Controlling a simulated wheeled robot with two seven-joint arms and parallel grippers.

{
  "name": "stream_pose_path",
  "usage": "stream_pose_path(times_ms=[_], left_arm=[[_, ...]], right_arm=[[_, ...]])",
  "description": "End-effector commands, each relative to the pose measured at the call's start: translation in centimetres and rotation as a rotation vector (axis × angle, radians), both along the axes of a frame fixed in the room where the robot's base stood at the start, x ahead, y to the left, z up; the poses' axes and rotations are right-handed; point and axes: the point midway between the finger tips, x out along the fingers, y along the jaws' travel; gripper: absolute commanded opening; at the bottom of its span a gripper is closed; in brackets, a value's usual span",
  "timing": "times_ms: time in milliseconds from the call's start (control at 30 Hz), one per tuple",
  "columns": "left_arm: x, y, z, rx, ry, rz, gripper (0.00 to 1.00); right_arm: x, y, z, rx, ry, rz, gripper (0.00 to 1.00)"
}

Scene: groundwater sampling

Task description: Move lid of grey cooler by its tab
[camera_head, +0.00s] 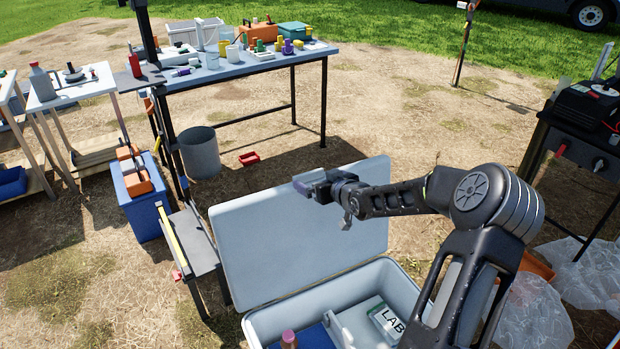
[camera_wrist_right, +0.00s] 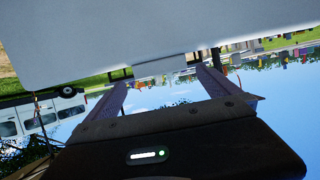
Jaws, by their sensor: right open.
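The grey cooler (camera_head: 257,329) stands open at the bottom middle of the head view. Its pale lid (camera_head: 270,245) is raised, leaning back from the far rim. My right gripper (camera_head: 312,188) is at the lid's top edge, its jaws open. In the right wrist view the lid (camera_wrist_right: 150,35) fills the top, and its small tab (camera_wrist_right: 163,66) shows at the edge between the two spread fingers (camera_wrist_right: 162,80). I cannot tell whether the fingers touch the tab. My left gripper is not in view.
Inside the cooler are a LAB-labelled pack (camera_head: 384,318) and a bottle (camera_head: 289,340). A blue cooler (camera_head: 140,206) and a small bench (camera_head: 193,243) stand left. A cluttered table (camera_head: 240,68) stands behind, near a grey bucket (camera_head: 200,155). A dark machine (camera_head: 590,115) is at right.

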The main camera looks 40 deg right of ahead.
Motion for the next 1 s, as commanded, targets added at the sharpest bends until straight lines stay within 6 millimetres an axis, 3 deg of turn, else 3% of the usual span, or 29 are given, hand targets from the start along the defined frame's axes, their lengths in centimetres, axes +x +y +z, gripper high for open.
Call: stream_pose_path(times_ms=[300, 667, 1000], left_arm=[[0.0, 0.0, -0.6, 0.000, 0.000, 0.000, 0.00], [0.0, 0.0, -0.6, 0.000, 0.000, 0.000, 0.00], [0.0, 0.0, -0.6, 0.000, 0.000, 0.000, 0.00]], right_arm=[[4.2, -0.9, -1.9, 0.001, 0.000, 0.001, 1.00], [4.8, -1.0, -2.1, 0.000, 0.001, 0.000, 1.00], [4.7, -1.0, -2.1, 0.000, 0.001, 0.000, 0.73]])
